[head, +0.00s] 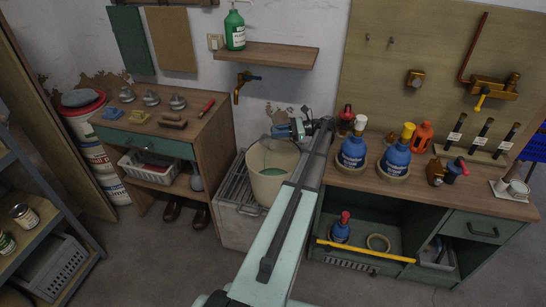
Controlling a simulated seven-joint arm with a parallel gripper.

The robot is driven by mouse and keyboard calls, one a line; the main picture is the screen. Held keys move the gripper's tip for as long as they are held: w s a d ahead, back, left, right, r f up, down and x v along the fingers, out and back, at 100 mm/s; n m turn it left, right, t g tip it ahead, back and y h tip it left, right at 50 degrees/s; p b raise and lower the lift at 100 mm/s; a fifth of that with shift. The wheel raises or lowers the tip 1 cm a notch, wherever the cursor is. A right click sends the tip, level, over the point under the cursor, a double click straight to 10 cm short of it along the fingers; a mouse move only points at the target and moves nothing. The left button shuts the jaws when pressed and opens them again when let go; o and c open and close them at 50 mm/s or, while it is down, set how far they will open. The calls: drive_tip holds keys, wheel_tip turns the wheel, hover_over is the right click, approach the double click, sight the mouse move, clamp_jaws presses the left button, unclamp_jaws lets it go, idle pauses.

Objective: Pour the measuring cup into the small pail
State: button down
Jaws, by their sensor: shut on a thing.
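The small pail (265,189) is cream-coloured and stands open and upright on a grey ribbed cabinet in the middle. Liquid or a greenish inner surface shows inside it. My gripper (283,131) is above the pail's far rim, at the end of my arm, which crosses the pail's right side. It is shut on a small pale, greenish see-through thing (278,117), which looks like the measuring cup. Its tilt and contents are too small to tell.
A wooden shelf (266,56) with a green bottle and a wall tap (245,85) are behind the pail. A workbench (440,192) with blue demijohns (354,151) (396,161) stands right. A wooden cabinet (160,140) with small items stands left. Floor in front is clear.

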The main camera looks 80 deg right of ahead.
drive_tip(key=shift+s+d+f+t, duration=0.25)
drive_tip(key=shift+s+t, duration=0.1)
drive_tip(key=shift+t, duration=0.15)
drive_tip(key=shift+a+r, duration=0.1)
drive_tip(key=shift+r, duration=0.05)
